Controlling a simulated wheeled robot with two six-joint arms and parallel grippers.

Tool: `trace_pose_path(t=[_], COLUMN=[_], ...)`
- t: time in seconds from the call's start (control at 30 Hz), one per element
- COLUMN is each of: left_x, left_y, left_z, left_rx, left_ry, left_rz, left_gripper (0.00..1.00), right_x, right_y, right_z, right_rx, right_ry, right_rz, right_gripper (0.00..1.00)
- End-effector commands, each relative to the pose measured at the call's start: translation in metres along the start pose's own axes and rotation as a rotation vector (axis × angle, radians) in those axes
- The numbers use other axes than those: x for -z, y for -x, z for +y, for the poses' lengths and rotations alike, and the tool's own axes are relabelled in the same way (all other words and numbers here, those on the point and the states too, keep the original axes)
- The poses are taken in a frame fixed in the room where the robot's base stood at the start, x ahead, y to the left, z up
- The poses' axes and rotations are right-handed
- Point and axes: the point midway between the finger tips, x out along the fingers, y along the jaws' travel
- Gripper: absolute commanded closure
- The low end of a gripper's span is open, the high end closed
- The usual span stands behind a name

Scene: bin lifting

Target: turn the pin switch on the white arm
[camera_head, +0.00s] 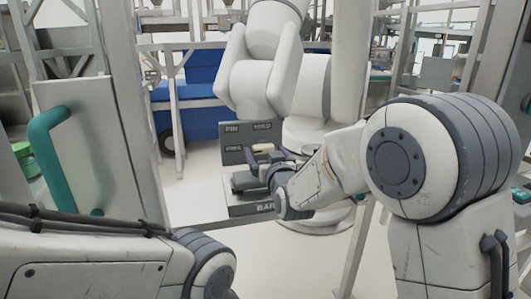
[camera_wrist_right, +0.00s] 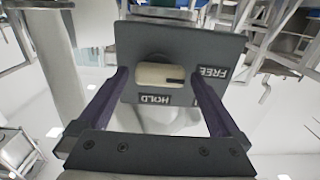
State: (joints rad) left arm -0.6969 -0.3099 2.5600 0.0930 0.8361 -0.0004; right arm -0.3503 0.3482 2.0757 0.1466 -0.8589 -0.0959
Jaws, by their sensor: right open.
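The pin switch is a beige knob (camera_wrist_right: 160,75) with a dark mark, on a dark square panel (camera_wrist_right: 180,45) labelled HOLD and FREE. In the right wrist view the mark points right, toward the FREE label. In the head view the panel (camera_head: 232,130) stands at the foot of the big white arm (camera_head: 262,85), and the knob (camera_head: 263,147) shows small. My right gripper (camera_wrist_right: 158,78) is open, with one dark finger on each side of the knob. Gaps show between the fingers and the knob. My left gripper is out of view; only part of my left arm shows.
A grey panel with a teal handle (camera_head: 55,155) stands at the left. A blue cart (camera_head: 190,105) is behind the white arm. Metal frames and shelves fill the back. The pale floor (camera_head: 195,190) is clear at centre left.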

Motion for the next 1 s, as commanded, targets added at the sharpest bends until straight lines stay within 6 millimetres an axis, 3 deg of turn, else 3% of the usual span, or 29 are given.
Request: trace_pose_path(t=[0.13, 0.17, 0.3, 0.37, 0.67, 1.0], left_x=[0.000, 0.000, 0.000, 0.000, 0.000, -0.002], left_y=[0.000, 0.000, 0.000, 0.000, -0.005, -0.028], left_z=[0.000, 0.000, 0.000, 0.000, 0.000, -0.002], left_rx=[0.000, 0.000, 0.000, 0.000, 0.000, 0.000], left_ry=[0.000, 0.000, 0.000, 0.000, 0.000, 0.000], left_rz=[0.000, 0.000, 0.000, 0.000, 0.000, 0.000], left_gripper=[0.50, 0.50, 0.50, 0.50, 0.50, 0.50], right_x=[0.000, 0.000, 0.000, 0.000, -0.001, -0.002], right_y=[0.000, 0.000, 0.000, 0.000, 0.001, 0.001], right_z=[0.000, 0.000, 0.000, 0.000, 0.000, 0.000], right_rx=[0.000, 0.000, 0.000, 0.000, 0.000, 0.001], right_ry=[0.000, 0.000, 0.000, 0.000, -0.035, -0.252], right_rz=[0.000, 0.000, 0.000, 0.000, 0.000, 0.003], right_gripper=[0.00, 0.04, 0.57, 0.79, 0.78, 0.78])
